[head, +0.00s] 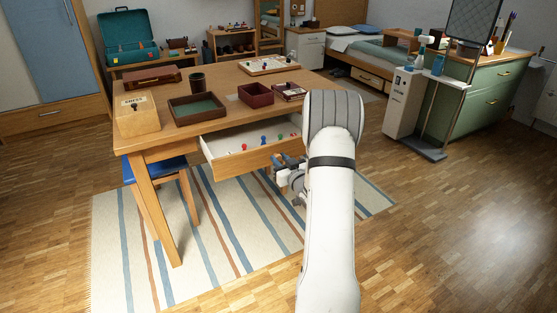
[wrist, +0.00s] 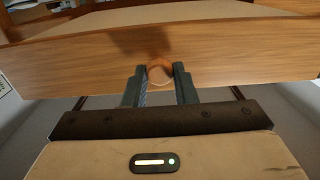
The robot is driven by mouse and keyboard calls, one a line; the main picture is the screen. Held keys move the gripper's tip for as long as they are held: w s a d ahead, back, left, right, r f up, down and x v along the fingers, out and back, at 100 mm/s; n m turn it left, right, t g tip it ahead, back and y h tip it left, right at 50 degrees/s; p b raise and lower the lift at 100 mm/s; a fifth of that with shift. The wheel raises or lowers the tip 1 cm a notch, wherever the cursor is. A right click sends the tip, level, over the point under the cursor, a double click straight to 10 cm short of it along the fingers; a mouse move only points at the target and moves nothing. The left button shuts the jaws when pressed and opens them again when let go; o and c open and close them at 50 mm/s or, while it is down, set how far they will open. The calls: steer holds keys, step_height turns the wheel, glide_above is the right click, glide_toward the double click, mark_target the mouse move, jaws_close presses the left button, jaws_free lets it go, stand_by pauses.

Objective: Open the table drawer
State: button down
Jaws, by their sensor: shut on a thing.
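The wooden table (head: 222,85) stands in the middle of the head view. Its drawer (head: 250,160) is pulled out toward me, and its pale inside shows several small coloured pieces. In the wrist view the wooden drawer front (wrist: 235,58) spans the picture, with a round wooden knob (wrist: 159,74) at its middle. My gripper (wrist: 160,88) is shut on the knob, one finger on each side. In the head view my gripper (head: 284,170) is at the drawer front, partly hidden by my arm, which also covers the drawer's right end.
On the table are a wooden box (head: 137,113), a green-lined tray (head: 197,109), a dark cup (head: 197,82), a red box (head: 256,94) and a game board (head: 269,65). A blue-seated stool (head: 155,168) stands under the left side. The striped rug (head: 215,260) before the table is clear.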

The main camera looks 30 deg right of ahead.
steer(key=c, duration=1.2)
jaws_free()
steer(key=shift+s+a+p, duration=0.15)
steer(key=shift+s+p, duration=0.35)
steer(key=shift+s, duration=3.45)
